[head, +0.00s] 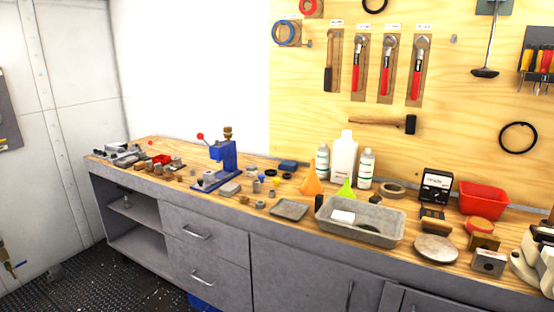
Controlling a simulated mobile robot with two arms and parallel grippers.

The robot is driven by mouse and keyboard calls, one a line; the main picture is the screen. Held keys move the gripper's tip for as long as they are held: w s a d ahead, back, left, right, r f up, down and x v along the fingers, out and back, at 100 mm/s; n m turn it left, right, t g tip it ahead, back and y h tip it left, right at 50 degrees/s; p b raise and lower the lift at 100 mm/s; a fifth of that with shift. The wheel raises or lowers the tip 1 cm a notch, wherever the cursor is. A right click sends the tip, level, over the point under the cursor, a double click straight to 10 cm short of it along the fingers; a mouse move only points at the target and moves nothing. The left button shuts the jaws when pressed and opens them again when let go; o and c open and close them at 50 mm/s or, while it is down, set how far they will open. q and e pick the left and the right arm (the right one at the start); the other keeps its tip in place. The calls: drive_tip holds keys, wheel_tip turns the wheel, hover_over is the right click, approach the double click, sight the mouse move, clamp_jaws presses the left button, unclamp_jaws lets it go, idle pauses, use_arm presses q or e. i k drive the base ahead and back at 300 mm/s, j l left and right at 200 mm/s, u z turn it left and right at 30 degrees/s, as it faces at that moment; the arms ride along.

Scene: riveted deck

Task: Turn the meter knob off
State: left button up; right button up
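A small black meter (436,186) with a pale dial face stands upright on the wooden workbench top, right of centre. It is in front of the pegboard wall and just left of a red bin. Its knob is too small to make out, so I cannot tell its setting. Neither of my grippers is in the head view.
The crowded workbench (150,146) has a grey tray (330,228), a red bin (483,197), white bottles (344,158), a blue press (222,163) and a round stone disc (436,249). A white object (535,262) stands at the right edge. The dark floor (105,285) at lower left looks clear.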

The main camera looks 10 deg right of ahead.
sight(435, 195)
drive_tip(key=z, duration=1.15)
